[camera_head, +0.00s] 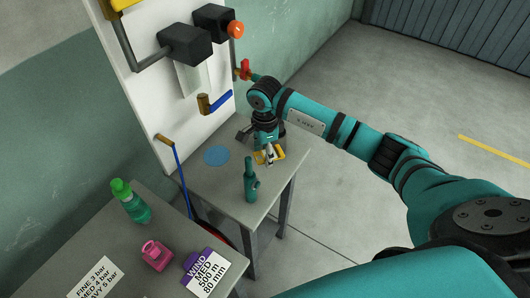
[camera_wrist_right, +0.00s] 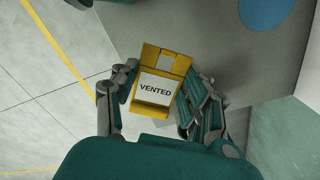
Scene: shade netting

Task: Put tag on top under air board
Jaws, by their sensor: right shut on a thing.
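A yellow tag (camera_wrist_right: 165,61) with a white label reading "VENTED" sits between the fingers of my right gripper (camera_wrist_right: 150,95) in the right wrist view. My right gripper is shut on it. In the head view the right gripper (camera_head: 267,150) points down above the small grey table, and part of the yellow tag (camera_head: 277,153) shows beside the fingers. The white board (camera_head: 150,84) stands behind the table, carrying dark boxes, pipes and valves. I cannot tell which part is the air board's top spot. My left gripper is not in view.
The small table (camera_head: 222,186) holds a blue disc (camera_head: 216,156) and a teal bottle-shaped tool (camera_head: 250,182). The nearer table (camera_head: 98,232) holds a green bottle (camera_head: 130,202), a pink item (camera_head: 157,256) and printed cards (camera_head: 207,271). Open floor lies to the right.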

